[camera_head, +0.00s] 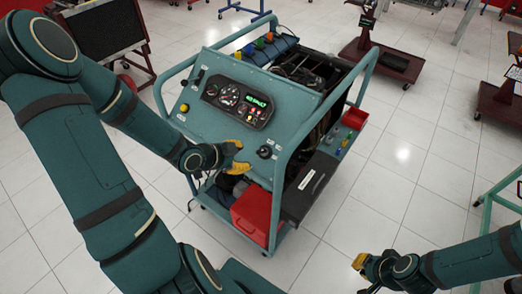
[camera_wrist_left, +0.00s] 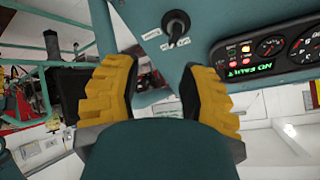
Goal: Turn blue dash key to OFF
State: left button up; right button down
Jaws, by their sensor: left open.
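The blue-green engine trainer's dash panel (camera_head: 212,122) faces me in the head view. A black key switch (camera_head: 264,152) sits at its lower right corner. In the left wrist view the key (camera_wrist_left: 177,23) is at the top, with small white labels around it that are too small to read. My left gripper (camera_head: 237,158) is just left of the key in the head view. Its yellow fingers are spread apart in the left wrist view (camera_wrist_left: 160,90), with nothing between them and the key beyond their tips. My right gripper (camera_head: 365,268) is low at the right, away from the trainer.
The gauge cluster (camera_head: 238,102) is lit, with green text. A yellow button (camera_head: 184,107) is on the panel's left. A tube frame (camera_head: 283,165) runs beside the key. A red box (camera_head: 250,214) sits below. White floor is open around the cart.

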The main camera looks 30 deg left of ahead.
aim_at(259, 151)
pick_arm(q)
jog(key=shift+m, duration=0.8)
jog(key=b+x, duration=0.1)
jog(key=x, duration=0.2)
jog(key=w+a+b+x, duration=0.1)
jog(key=b+x, duration=0.1)
jog(key=x, duration=0.2)
jog(key=a+b+x, duration=0.1)
jog(key=x, duration=0.2)
jog(key=shift+w+d+r+b, duration=0.15)
jog(key=shift+w+b, duration=0.15)
jog(key=shift+w, duration=0.15)
jog(key=shift+w+d+f, duration=0.15)
jog(key=shift+w+f, duration=0.2)
jog(key=shift+w, duration=0.1)
jog(key=shift+c, duration=0.4)
grip_shut()
